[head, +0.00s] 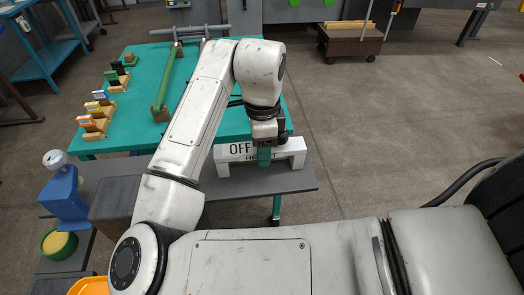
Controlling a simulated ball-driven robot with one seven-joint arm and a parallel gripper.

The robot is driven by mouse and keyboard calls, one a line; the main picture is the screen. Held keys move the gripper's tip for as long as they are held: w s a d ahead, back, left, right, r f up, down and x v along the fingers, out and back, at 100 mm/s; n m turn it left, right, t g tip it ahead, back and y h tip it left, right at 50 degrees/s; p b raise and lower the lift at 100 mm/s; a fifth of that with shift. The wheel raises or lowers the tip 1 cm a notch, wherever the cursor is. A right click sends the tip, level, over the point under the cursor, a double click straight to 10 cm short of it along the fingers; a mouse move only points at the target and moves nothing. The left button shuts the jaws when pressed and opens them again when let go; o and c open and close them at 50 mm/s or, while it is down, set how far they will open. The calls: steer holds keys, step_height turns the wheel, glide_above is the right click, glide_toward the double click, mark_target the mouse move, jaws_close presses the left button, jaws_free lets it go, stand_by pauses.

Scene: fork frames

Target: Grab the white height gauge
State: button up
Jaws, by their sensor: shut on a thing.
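The gripper and wrist hide part of the lettering and the top. I cannot tell whether the gauge touches the shelf.
The green table (140,66) holds several small wooden stands with coloured pieces at the left and a long green bar (168,85). A blue device (65,195) stands at lower left. A brown cart (350,42) is at the back right. The floor at right is clear.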

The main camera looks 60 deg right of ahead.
steer(key=c, duration=0.6)
